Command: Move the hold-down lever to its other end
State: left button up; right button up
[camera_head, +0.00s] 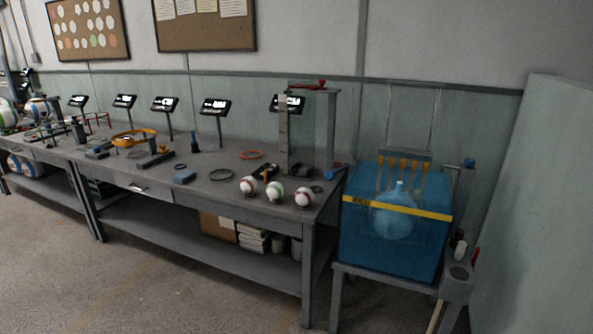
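No gripper and no part of either arm shows in the head view. A blue tank-like machine (355,235) with a yellow band stands at the right, with a translucent blue ball-like body (394,222) at its front. A blue-knobbed handle (469,163) is at its upper right side, and a small red handle (476,254) is lower down. On the bench, a tall stand (332,125) carries a red arm (314,87) lying about level across its top. I cannot tell which of these handles is the hold-down lever.
A long grey workbench (150,190) holds several small displays, rings and tools. Three baseballs (276,192) sit near its right front edge. Boxes and cans stand on its lower shelf. A pale panel (535,200) leans at the far right. The floor in front is clear.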

aim_at(330, 175)
jog(key=u, duration=0.25)
jog(key=i, duration=1.2)
jog(key=z, duration=0.2)
